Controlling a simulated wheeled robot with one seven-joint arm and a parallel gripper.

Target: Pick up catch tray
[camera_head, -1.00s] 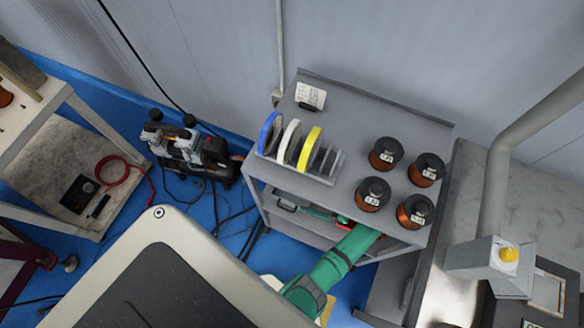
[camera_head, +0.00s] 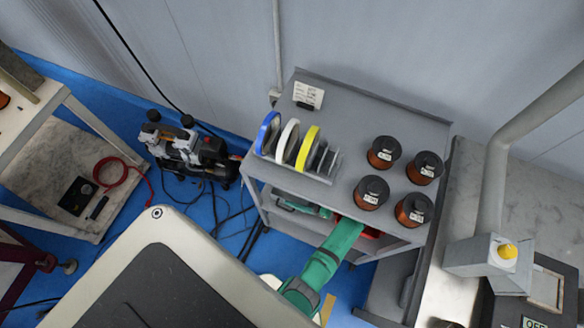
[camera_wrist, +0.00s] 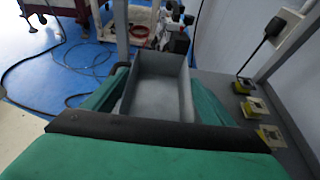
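The catch tray appears to be the grey open box (camera_wrist: 158,85) in the middle of the wrist view, empty inside. My green gripper (camera_wrist: 160,88) has one finger along each side of it. I see no clear gap at either side, but cannot tell whether the fingers press on it. In the head view my green gripper (camera_head: 302,206) reaches into the cart's lower shelf and largely hides the tray there.
The grey cart (camera_head: 345,125) carries tape rolls (camera_head: 287,143) and several copper wire spools (camera_head: 383,152) on top. The upper shelf and its posts stand close around my arm. A wall rises behind, and a workbench (camera_head: 460,230) stands at the right.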

